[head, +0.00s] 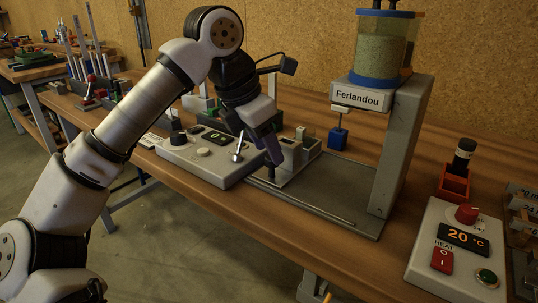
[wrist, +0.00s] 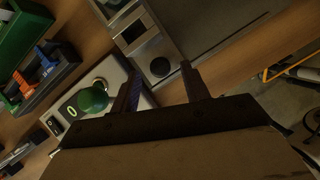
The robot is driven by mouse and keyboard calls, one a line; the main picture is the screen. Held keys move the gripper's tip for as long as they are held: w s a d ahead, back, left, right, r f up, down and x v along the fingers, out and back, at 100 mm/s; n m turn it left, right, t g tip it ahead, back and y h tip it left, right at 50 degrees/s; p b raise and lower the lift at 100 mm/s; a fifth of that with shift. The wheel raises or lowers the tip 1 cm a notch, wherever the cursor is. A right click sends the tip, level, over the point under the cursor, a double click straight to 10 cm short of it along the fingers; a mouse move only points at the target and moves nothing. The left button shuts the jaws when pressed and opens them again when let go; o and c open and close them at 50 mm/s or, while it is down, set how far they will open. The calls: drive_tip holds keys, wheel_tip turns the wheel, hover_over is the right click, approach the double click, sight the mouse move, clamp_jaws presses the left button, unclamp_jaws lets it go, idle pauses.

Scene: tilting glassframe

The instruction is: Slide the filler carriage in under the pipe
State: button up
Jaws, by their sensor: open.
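The filler carriage (head: 291,152) is a grey block with upright parts, left of the grey machine's base plate. In the wrist view the carriage (wrist: 146,36) shows square recesses and a dark round knob (wrist: 160,67). My gripper (head: 273,158) points down at the carriage's near left end. In the wrist view my gripper (wrist: 161,73) is open, with the knob seen between its fingertips; I cannot tell whether they touch it. The pipe (head: 339,120) appears to hang below the Ferlandou head with a blue block (head: 338,138) at its lower end, right of the carriage. My gripper hides part of the carriage.
A control box (head: 205,160) with a lever stands left of the carriage; a green ball (wrist: 92,98) is close to the left finger in the wrist view. The machine's column (head: 401,150) rises at right. The base plate (head: 335,185) has bare room. A 20 °C heater box (head: 456,245) stands front right.

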drive_tip(key=shift+x, duration=1.05)
clamp_jaws()
